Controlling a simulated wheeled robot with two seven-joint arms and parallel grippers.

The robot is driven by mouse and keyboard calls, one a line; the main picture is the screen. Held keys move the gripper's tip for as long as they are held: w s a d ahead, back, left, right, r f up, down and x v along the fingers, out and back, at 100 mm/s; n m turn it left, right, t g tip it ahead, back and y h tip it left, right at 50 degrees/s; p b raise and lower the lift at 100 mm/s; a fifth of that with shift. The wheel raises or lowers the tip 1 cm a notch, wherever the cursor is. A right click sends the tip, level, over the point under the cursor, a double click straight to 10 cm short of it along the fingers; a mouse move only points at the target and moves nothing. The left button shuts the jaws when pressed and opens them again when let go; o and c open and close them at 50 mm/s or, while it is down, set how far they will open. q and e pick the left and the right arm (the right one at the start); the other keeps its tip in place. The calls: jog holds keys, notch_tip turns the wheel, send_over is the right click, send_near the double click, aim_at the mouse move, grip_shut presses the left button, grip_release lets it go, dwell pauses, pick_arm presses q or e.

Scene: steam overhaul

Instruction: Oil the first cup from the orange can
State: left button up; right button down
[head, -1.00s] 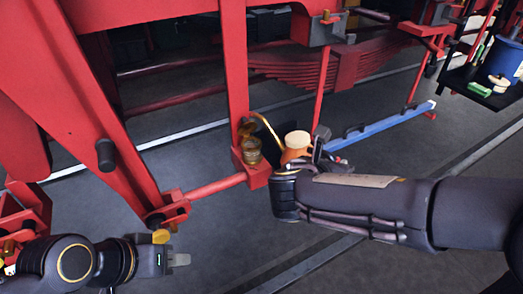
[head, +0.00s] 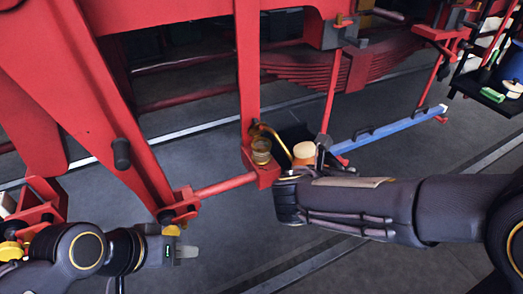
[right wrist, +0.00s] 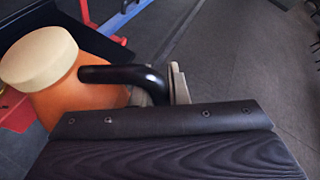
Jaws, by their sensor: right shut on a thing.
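The orange can (head: 306,160) has a cream lid and a thin brass spout (head: 275,136) that arches left. It also shows in the right wrist view (right wrist: 75,103) with its black handle. A small brass cup (head: 261,151) sits on a red bracket, left of the can. The spout's end is at the cup's upper rim in the head view; I cannot tell whether it touches. My right gripper (right wrist: 174,88) is shut on the can's handle; its fingers are partly hidden. My left gripper (head: 186,252) is low at the left, away from the cup and can; its finger gap is unclear.
Red frame beams (head: 248,70) rise above and left of the cup. A red rod (head: 225,185) runs left from its bracket. A blue bar (head: 385,128) lies behind the can. A dark tray with items (head: 490,95) is at the upper right. Grey floor is open below.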

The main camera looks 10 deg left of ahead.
jog(key=shift+r+p, duration=0.2)
jog(key=shift+p, duration=0.55)
jog(key=shift+a+r+n+h+p, duration=0.1)
jog(key=shift+n+h+p, duration=0.25)
jog(key=shift+p, duration=0.4)
jog(key=shift+w+a+r+n+g+p, duration=0.1)
jog(key=shift+r+n+g+p, duration=0.15)
jog(key=shift+p, duration=0.6)
dwell(3.6)
jog(key=shift+w+r+h+p, duration=0.1)
jog(key=shift+r+h+p, duration=0.15)
jog(key=shift+r+p, duration=0.65)
jog(key=shift+a+f, duration=0.1)
jog(key=shift+f, duration=0.2)
dwell(0.8)
